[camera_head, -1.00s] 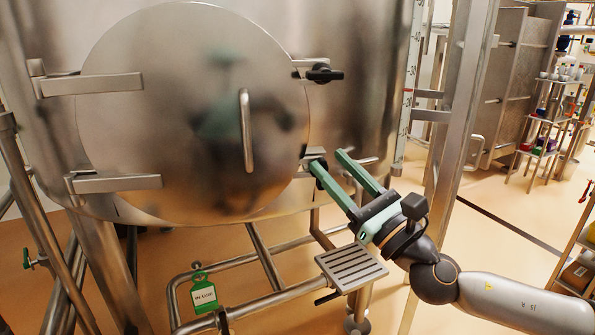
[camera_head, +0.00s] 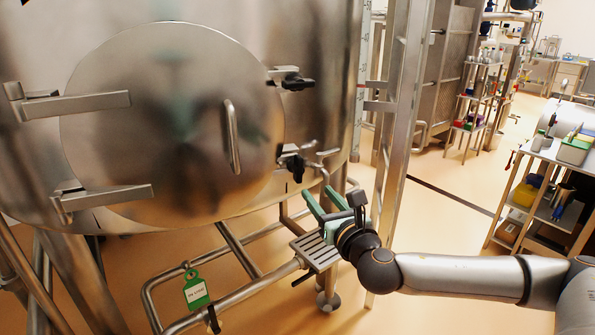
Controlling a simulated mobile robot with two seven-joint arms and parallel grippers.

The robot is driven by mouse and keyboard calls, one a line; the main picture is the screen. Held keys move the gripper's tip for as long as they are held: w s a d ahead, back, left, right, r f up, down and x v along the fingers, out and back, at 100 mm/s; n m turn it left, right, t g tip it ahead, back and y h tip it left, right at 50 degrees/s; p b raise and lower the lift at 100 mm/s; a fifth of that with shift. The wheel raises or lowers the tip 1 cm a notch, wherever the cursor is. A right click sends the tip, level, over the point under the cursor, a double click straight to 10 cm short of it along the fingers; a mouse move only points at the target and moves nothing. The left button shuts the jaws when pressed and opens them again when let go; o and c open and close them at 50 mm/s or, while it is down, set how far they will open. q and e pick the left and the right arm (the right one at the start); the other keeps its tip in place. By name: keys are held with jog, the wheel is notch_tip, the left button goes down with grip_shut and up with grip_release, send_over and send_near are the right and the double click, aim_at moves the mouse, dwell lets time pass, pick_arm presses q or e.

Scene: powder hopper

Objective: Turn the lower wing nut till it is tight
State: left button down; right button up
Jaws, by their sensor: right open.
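The lower wing nut (camera_head: 296,166) is a black knob at the lower right edge of the round steel hatch door (camera_head: 170,125). It sits on a steel clamp bracket and is plainly visible. The upper wing nut (camera_head: 298,82), also black, sits on a similar bracket above it. My right gripper (camera_head: 315,189), with green fingers, is open and empty. Its fingertips point up toward the tank, just below and right of the lower wing nut, and appear apart from it. My left gripper is not in view.
A steel pipe frame with a green tag (camera_head: 195,290) runs below the tank. A square slotted plate (camera_head: 316,250) is close under my right gripper. A steel upright (camera_head: 392,140) stands to the right. A stocked cart (camera_head: 540,190) is at far right, with open floor between.

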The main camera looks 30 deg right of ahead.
aim_at(300, 172)
jog(key=p+x, duration=0.2)
jog(key=x, duration=0.9)
jog(key=shift+c, duration=0.2)
grip_shut()
